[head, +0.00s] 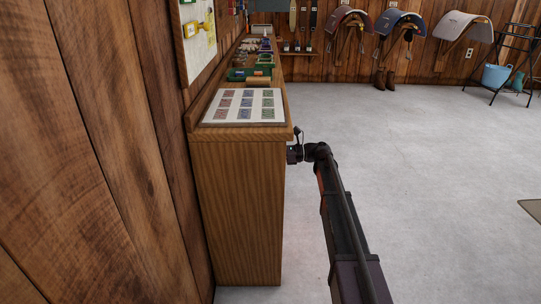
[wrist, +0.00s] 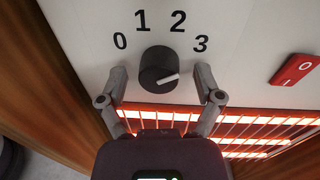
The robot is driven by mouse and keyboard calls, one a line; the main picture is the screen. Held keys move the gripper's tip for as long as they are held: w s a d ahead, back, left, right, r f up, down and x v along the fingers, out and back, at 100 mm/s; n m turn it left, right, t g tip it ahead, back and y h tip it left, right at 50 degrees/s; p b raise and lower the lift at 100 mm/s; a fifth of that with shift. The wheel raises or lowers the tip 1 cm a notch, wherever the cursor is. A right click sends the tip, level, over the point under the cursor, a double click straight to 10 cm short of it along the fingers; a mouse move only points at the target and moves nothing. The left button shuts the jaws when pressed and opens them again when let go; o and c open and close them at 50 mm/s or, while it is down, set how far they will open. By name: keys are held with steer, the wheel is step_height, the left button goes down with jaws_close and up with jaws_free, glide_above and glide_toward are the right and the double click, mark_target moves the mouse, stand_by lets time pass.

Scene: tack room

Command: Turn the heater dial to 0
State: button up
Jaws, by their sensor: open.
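The heater dial (wrist: 158,68) is a round black knob on a pale panel in the wrist view. The numbers 0, 1, 2 and 3 curve above it from left to right. Its white pointer mark points to the right, on the side of the 3 and away from the 0. My gripper (wrist: 160,74) is open, with one finger on each side of the dial and a visible gap to the knob. In the head view my gripper (head: 294,152) is at the right side of the wooden cabinet; the heater and dial are hidden there.
A red rocker switch (wrist: 297,69) is on the panel right of the dial. Glowing orange heater bars (wrist: 250,122) behind a wire grille lie below the dial. The wooden cabinet (head: 238,210) stands left of my arm.

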steer(key=c, duration=1.2)
steer(key=shift+o, duration=0.2)
